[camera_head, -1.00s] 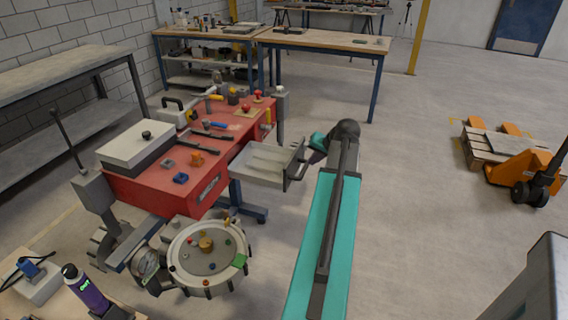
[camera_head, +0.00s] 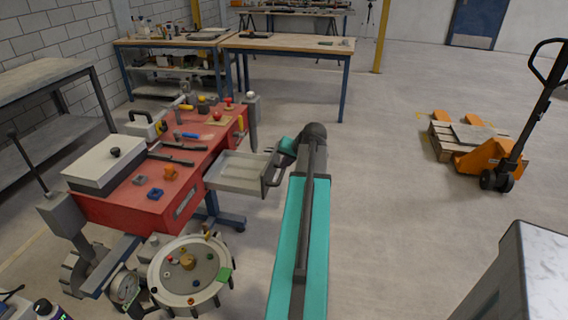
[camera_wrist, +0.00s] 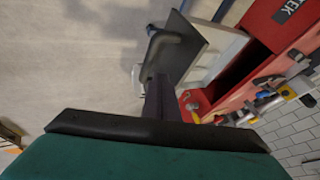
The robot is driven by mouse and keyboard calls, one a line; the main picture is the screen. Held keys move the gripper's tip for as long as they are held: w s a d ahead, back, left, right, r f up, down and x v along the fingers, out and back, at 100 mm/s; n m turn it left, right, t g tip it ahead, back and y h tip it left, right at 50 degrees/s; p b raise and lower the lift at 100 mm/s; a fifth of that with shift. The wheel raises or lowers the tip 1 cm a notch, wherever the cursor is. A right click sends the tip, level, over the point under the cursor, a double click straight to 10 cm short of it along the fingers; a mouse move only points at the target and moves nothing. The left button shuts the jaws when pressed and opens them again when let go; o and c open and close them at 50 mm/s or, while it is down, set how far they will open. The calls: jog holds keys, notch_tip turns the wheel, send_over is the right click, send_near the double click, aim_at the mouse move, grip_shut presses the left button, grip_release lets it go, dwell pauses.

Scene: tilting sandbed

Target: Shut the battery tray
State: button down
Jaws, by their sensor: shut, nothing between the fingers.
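The battery tray (camera_head: 238,170) is a pale, open-topped drawer standing out from the side of the red cart (camera_head: 172,193). Its dark front with a handle (camera_head: 271,176) faces my arm. In the wrist view the dark front plate and handle (camera_wrist: 178,45) lie just beyond my fingers, with the pale tray wall (camera_wrist: 222,52) behind. My gripper (camera_wrist: 160,82) is shut and empty, its fingertips at or very near the handle; I cannot tell if they touch. In the head view my gripper (camera_head: 283,158) is small and partly hidden by my arm.
The cart top carries a grey box (camera_head: 108,168), tools and small blocks. A round dial plate (camera_head: 190,270) stands in front of the cart. An orange pallet jack (camera_head: 490,160) with a pallet stands at right. The floor between is clear.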

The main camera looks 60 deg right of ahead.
jog(key=p, duration=0.1)
send_near(272, 175)
jog(key=shift+x, duration=2.15)
jog(key=shift+a, duration=0.15)
